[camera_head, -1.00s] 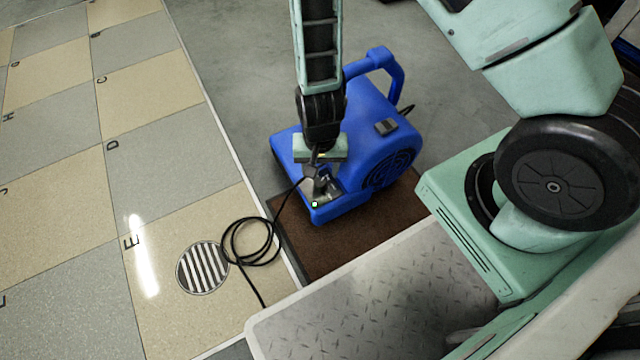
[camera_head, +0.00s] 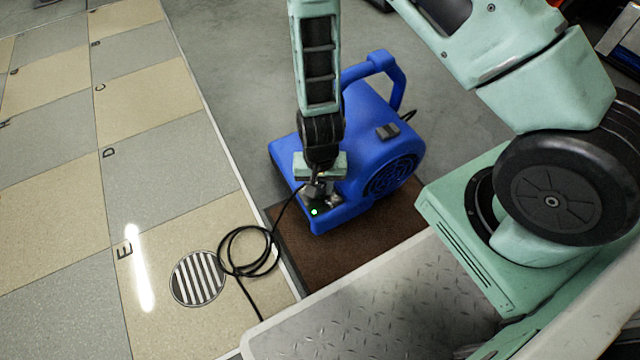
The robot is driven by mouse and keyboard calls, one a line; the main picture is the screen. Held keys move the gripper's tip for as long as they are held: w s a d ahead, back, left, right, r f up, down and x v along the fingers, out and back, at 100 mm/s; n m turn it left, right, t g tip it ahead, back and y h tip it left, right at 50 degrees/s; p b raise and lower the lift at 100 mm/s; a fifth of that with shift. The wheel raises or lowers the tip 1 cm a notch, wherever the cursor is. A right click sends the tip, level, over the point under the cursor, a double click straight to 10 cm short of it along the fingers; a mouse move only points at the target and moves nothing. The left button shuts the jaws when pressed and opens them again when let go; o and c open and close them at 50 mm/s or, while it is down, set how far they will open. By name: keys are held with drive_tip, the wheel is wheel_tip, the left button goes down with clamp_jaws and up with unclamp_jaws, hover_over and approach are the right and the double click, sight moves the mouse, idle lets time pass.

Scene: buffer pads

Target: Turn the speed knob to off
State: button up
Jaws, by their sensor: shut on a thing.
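The blue blower (camera_head: 362,128) stands on a brown mat right of the tiled floor, its handle toward the back. A small green light (camera_head: 314,212) glows on its near lower part. My gripper (camera_head: 318,200) reaches down to the blower's near face, just above the light. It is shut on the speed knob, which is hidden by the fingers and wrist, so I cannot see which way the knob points.
A black cable (camera_head: 251,252) lies coiled on the floor left of the mat (camera_head: 345,262). A round striped floor grate (camera_head: 198,278) is beside it. A dark switch (camera_head: 387,131) sits on the blower's side. Bare grey floor (camera_head: 235,60) lies behind the blower.

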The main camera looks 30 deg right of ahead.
drive_tip(key=shift+r, duration=0.1)
drive_tip(key=n+p, duration=0.1)
drive_tip(key=p, duration=0.1)
drive_tip(key=shift+r+n+p, duration=0.1)
drive_tip(key=shift+n+p, duration=0.25)
drive_tip(key=shift+n, duration=0.05)
drive_tip(key=n+p, duration=0.2)
drive_tip(key=p, duration=0.1)
drive_tip(key=shift+r, duration=0.1)
drive_tip(key=n+p, duration=0.3)
drive_tip(key=shift+n, duration=0.4)
drive_tip(key=shift+f+n+p, duration=0.25)
drive_tip(key=shift+n+p, duration=0.7)
drive_tip(key=shift+n, duration=0.15)
drive_tip(key=o, duration=1)
